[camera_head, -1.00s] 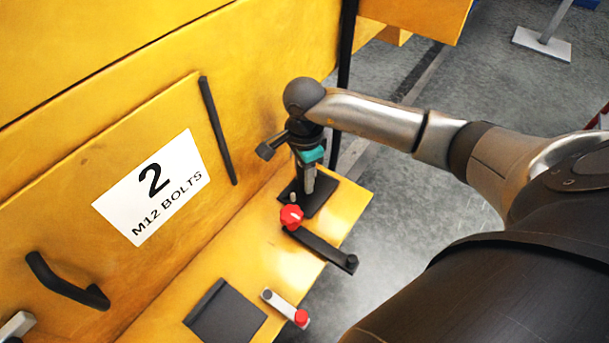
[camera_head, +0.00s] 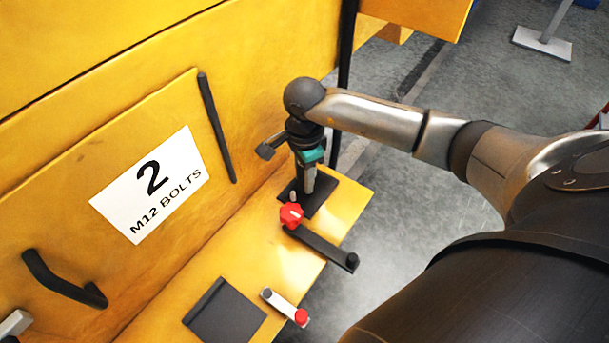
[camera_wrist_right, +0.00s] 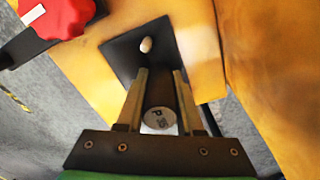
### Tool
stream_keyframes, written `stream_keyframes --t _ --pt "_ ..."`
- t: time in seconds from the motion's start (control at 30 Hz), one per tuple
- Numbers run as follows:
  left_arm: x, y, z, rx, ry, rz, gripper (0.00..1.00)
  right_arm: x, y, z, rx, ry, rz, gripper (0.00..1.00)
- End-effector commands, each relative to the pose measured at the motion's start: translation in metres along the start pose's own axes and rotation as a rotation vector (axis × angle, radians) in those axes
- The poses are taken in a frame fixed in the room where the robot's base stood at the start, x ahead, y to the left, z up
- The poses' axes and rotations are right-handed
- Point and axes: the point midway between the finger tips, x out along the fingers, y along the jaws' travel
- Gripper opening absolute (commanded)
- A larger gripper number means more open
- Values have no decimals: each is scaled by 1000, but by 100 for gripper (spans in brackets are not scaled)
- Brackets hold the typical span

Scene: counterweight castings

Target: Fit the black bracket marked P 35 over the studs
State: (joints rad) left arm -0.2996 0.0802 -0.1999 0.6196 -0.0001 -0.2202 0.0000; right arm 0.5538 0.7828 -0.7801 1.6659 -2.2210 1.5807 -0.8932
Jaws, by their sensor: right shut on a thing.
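The black bracket (camera_head: 323,194) has a flat plate and an upright round post. It stands at the far end of the yellow ledge (camera_head: 250,255). Its post carries a white disc marked P 35 (camera_wrist_right: 159,118) in the right wrist view. My right gripper (camera_head: 308,182) points down and is shut on the post, with a finger on each side (camera_wrist_right: 161,84). A pale stud tip (camera_wrist_right: 146,44) shows at the plate and appears to come up through it; it also shows in the head view (camera_head: 293,196). Other studs, and whether the plate lies fully flat, are hidden. My left gripper is out of view.
A red knob (camera_head: 291,215) on a black bar (camera_head: 325,248) sits close beside the plate. A small metal bar with a red end (camera_head: 285,306) and a dark plate (camera_head: 228,315) lie nearer. The yellow wall bears a sign (camera_head: 150,185) and a black handle (camera_head: 62,283).

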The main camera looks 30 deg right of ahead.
Motion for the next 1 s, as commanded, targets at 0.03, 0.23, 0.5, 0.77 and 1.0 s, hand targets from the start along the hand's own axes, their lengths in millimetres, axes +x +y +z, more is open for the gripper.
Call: stream_keyframes --t 0.03,0.23,0.5,0.77,1.0 --pt "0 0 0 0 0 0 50 -1 -1 0 0 -1 -3 0" --pt "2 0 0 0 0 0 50 1 -1 0 0 -1 -3 0" --pt "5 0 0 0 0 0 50 3 -1 0 0 -1 -3 39" --pt "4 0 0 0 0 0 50 4 0 0 0 -1 -1 68" --pt "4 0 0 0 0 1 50 5 1 0 0 0 2 71"
